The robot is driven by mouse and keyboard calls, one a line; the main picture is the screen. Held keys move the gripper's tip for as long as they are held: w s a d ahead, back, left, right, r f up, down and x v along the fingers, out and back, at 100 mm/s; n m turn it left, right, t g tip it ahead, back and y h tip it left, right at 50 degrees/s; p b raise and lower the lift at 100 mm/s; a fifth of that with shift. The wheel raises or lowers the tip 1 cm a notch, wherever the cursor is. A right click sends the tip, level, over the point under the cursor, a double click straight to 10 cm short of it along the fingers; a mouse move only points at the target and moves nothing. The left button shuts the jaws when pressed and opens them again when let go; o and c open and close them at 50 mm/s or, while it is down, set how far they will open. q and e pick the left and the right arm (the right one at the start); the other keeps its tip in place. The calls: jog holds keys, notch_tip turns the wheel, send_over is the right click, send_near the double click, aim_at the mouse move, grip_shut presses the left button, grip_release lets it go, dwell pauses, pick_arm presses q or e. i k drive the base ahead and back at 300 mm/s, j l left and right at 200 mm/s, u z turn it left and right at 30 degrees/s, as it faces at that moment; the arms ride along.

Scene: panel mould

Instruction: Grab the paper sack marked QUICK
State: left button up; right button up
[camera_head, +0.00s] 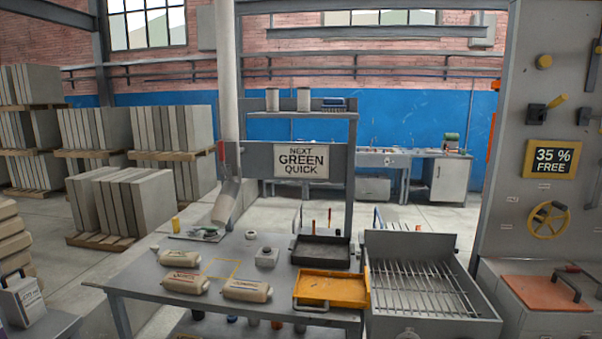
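Three tan paper sacks lie on their sides on the grey worktable in the camera_head view. One sack (179,258) is at the back, one sack (186,283) is in front of it at the left, and one sack (246,291) is to the right. Each has a small marking on top, too small to read, so I cannot tell which one says QUICK. A sign (301,161) above the table reads NEXT GREEN QUICK. Neither of my grippers is in view.
The worktable (150,291) also holds an orange tray (331,306), a black tray (322,265), a small grey block (266,258) and a yellow outlined square (221,276). A metal box with rods (425,325) stands at the right. A post and pipe rise behind.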

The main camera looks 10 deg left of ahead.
aim_at(189, 283)
jog(key=i+j+u, duration=0.15)
jog(key=j, duration=0.3)
jog(key=i+j+u, duration=0.1)
jog(key=j, duration=0.3)
jog(key=i+j+u, duration=0.15)
jog(key=j, duration=0.25)
jog(key=i+j+u, duration=0.1)
jog(key=j, duration=0.3)
jog(key=i, duration=0.05)
